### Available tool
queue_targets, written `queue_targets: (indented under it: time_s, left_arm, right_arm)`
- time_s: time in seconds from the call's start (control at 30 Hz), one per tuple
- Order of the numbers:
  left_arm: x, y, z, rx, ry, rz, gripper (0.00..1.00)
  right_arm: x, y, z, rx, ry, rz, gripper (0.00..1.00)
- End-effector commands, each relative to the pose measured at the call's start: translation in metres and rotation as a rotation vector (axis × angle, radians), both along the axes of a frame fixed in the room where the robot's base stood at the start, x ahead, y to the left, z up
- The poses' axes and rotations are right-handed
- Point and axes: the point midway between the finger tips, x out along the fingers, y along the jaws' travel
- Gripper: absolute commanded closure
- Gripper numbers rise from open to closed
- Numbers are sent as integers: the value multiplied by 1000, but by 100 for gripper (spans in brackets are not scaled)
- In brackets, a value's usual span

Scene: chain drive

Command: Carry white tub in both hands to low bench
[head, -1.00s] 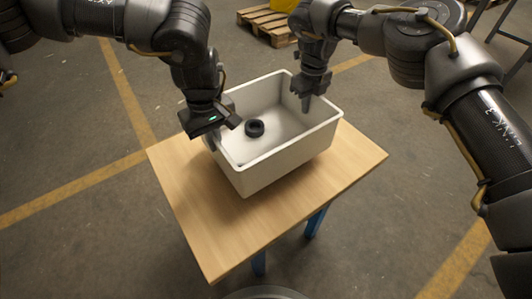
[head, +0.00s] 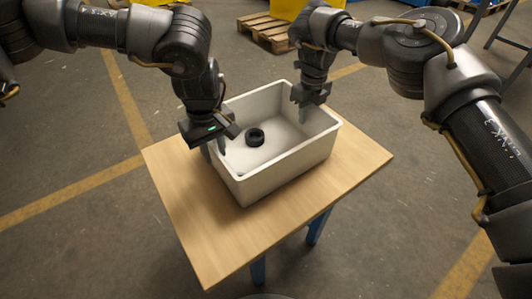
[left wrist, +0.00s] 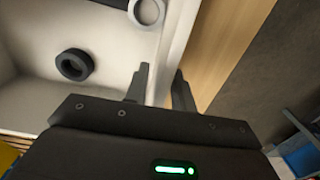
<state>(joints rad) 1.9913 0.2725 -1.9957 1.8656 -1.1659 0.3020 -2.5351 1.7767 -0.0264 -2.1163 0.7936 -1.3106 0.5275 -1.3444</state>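The white tub (head: 262,182) stands upright on a wooden-topped table (head: 190,225). A black ring (head: 255,137) lies inside it; it also shows in the left wrist view (left wrist: 74,64), along with a pale round part (left wrist: 147,11). My left gripper (head: 215,146) is at the tub's left wall. No other bench is clearly visible.
The table has blue legs (head: 317,228) and bare wood around the tub. A wooden pallet (head: 265,30) lies on the floor at the back, near yellow objects. A dark metal frame (head: 505,40) stands at the right. Open concrete floor with yellow lines surrounds the table.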

Motion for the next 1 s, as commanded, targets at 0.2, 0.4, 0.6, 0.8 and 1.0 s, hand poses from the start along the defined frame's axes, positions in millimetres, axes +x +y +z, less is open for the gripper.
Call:
queue_targets:
  time_s: [0.2, 0.4, 0.6, 0.8, 1.0]
  left_arm:
    - [1, -1, 7, -3, -3, -1, 75]
    - [2, -1, 43, -3, -6, 0, 75]
    - [1, -1, 85, -2, -5, 1, 75]
    - [1, -1, 112, 0, -1, 1, 75]
    - [0, -1, 120, -1, 1, 0, 75]
  right_arm:
    - [0, 1, 0, 2, 1, 2, 75]
    - [-1, 1, 0, 2, 1, 2, 75]
    - [-1, 1, 0, 2, 1, 2, 75]
    - [-1, 1, 0, 2, 1, 2, 75]
    - [-1, 1, 0, 2, 1, 2, 75]
